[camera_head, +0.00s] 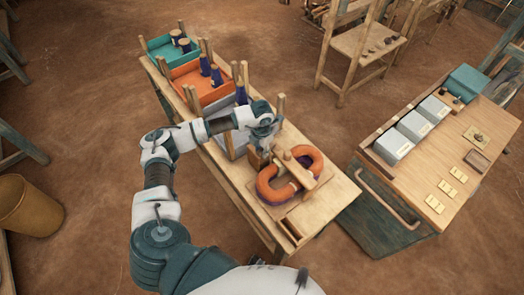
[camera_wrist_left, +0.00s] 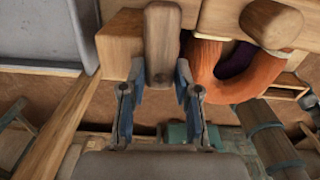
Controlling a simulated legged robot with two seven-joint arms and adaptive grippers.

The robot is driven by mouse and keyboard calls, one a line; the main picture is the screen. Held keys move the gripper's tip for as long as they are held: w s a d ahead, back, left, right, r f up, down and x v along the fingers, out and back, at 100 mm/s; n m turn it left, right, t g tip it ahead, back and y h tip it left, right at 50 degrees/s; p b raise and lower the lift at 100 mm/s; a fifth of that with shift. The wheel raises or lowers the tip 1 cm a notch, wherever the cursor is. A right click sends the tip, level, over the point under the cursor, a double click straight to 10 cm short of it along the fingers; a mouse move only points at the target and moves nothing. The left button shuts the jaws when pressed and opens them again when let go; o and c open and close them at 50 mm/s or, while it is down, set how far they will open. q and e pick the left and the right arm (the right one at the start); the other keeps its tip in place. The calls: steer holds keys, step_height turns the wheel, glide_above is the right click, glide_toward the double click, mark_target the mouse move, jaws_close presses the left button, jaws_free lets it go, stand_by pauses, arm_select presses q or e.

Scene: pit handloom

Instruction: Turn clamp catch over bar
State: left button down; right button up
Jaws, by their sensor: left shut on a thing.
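My left gripper (camera_head: 264,146) reaches down at the near end of the bench and is shut on the wooden catch (camera_wrist_left: 162,42). In the left wrist view the catch is an upright rounded piece between the two blue-padded fingers (camera_wrist_left: 163,80), in front of a wooden block (camera_wrist_left: 119,42). The wooden bar (camera_head: 305,178) of the clamp lies across an orange hank (camera_head: 267,190) with dark purple inside. In the wrist view the bar (camera_wrist_left: 232,17) is right of the catch, with a rounded knob (camera_wrist_left: 271,23). My gripper partly hides the catch in the head view. My right gripper is out of view.
Teal (camera_head: 157,47), orange (camera_head: 187,75) and grey trays stand along the bench, with spools and wooden posts close to my left arm. A cabinet (camera_head: 385,222) with white boxes stands at the right. Bare floor (camera_head: 90,110) lies left of the bench.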

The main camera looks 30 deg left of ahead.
mark_target(261, 149)
arm_select(q)
steer(key=shift+m, duration=0.4)
steer(key=c, duration=0.8)
jaws_free()
steer(key=shift+w+a, duration=0.1)
steer(key=shift+w, duration=0.05)
steer(key=shift+c, duration=0.2)
step_height(261, 149, up, 12)
steer(key=shift+f, duration=0.15)
steer(key=shift+a, duration=0.1)
